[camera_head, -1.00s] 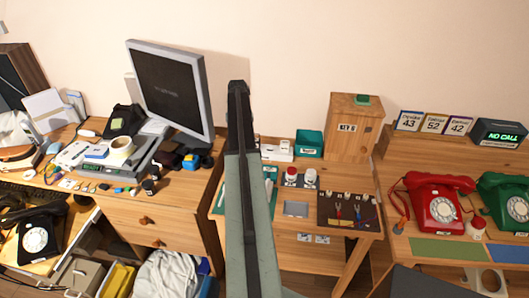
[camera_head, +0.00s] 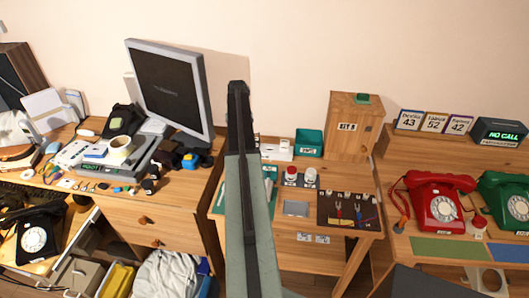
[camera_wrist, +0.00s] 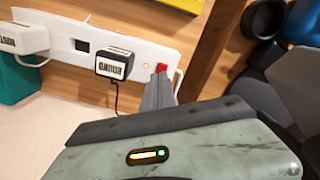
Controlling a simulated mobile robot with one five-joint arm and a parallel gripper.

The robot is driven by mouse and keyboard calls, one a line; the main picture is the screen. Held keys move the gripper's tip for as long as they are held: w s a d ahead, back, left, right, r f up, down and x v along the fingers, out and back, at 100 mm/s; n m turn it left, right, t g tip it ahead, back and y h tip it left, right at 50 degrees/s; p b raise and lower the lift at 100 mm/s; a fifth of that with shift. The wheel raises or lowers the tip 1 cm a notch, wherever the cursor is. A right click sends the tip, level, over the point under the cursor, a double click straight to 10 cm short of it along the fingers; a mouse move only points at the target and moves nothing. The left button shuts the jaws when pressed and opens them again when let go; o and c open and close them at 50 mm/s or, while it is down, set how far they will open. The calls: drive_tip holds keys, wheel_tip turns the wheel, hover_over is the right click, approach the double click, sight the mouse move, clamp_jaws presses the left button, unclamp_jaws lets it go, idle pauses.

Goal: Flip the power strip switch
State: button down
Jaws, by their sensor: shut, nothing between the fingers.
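The white power strip (camera_wrist: 135,58) runs across the top left of the wrist view. Its red switch (camera_wrist: 162,68) is at the right end, beside a small glowing red light (camera_wrist: 146,66). A black plug with a white label (camera_wrist: 114,64) and a white labelled plug (camera_wrist: 22,38) sit in the strip, with an open socket (camera_wrist: 82,45) between them. My gripper (camera_wrist: 159,75) is shut and empty, its fingertips right at the red switch and partly covering it. Whether they touch it, and which way the switch is tipped, I cannot tell. In the head view the fingertips do not show.
A yellow object (camera_wrist: 185,4) lies above the strip and dark round objects (camera_wrist: 265,20) stand to the right. In the head view are a monitor (camera_head: 168,88), a teal box (camera_head: 309,141), a wooden box (camera_head: 352,125) and a red phone (camera_head: 436,200). My arm hides part of the desk.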

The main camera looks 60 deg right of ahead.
drive_tip(key=shift+f+b, duration=0.5)
drive_tip(key=shift+f, duration=0.05)
wheel_tip(320, 180, up, 7)
drive_tip(key=p, duration=0.7)
idle(0.5)
